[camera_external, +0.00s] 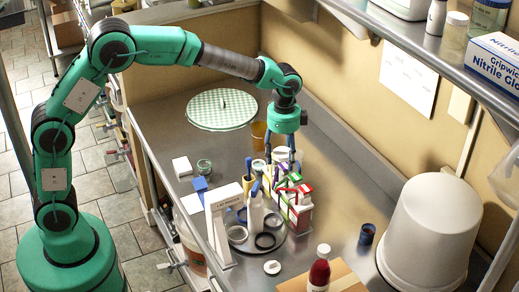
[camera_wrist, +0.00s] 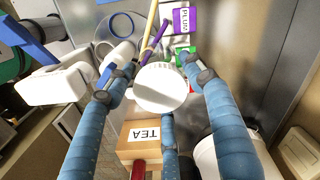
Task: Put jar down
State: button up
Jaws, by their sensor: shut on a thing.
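My gripper (camera_external: 284,160) is above the crowded part of the steel counter, its blue fingers pointing down. In the wrist view the fingers (camera_wrist: 160,85) close around a jar with a round white lid (camera_wrist: 160,88). The lid faces the camera and hides most of the jar body. In the external view the pale lid (camera_external: 282,153) shows between the fingers, behind several small cartons (camera_external: 301,207). Whether the jar's bottom touches anything below is hidden.
A green checked round mat (camera_external: 221,112) lies behind. The counter right of the cartons is mostly clear.

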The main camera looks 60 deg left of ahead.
jog(key=s+d+m, duration=0.3)
jog(key=d+m, duration=0.1)
jog(key=d, duration=2.1)
notch_tip(320, 180, down, 11)
jog(key=shift+a+f, duration=0.15)
jog(key=shift+a, duration=0.3)
jog(key=shift+f+b, duration=0.45)
jog(key=shift+f, duration=2)
jog(key=shift+f+b, duration=0.3)
jog(key=shift+f, duration=2.25)
